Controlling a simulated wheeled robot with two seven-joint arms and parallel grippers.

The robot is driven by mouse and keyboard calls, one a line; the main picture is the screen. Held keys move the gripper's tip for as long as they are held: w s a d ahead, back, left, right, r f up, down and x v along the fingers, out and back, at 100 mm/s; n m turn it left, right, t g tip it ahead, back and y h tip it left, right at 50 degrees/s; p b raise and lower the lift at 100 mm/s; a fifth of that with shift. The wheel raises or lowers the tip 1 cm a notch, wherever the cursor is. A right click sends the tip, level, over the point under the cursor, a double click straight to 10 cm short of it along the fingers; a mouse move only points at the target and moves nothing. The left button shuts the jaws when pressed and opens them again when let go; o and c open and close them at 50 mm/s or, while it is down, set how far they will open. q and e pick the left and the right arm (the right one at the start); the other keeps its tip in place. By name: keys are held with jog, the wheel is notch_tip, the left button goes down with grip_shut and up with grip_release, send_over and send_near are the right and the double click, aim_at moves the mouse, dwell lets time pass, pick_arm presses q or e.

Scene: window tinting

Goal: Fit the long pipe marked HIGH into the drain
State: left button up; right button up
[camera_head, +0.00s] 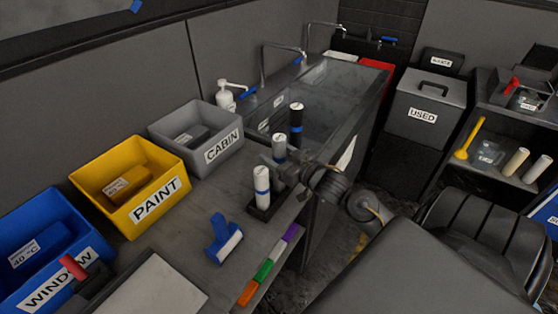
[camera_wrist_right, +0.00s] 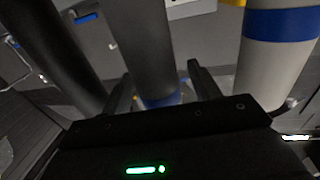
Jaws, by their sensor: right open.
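Three upright pipes stand in a row on a dark base (camera_head: 263,212) at the bench edge. The near one is a white pipe with a blue band (camera_head: 262,187), the middle one is a grey pipe with a white top (camera_head: 279,143), and the far one is a black pipe with a white top (camera_head: 296,125). Their markings are too small to read. My right gripper (camera_wrist_right: 160,88) is open, with its fingers on either side of the middle pipe (camera_wrist_right: 146,45); contact cannot be told. The drain is not discernible in the grey sink (camera_head: 345,90). My left gripper is out of view.
Blue, yellow PAINT (camera_head: 150,212) and grey CABIN (camera_head: 222,150) bins line the wall. A blue-handled tool (camera_head: 222,238) and a coloured strip (camera_head: 268,268) lie on the bench.

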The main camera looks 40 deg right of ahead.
jog(key=shift+w, duration=0.4)
jog(key=shift+s, duration=0.1)
grip_shut()
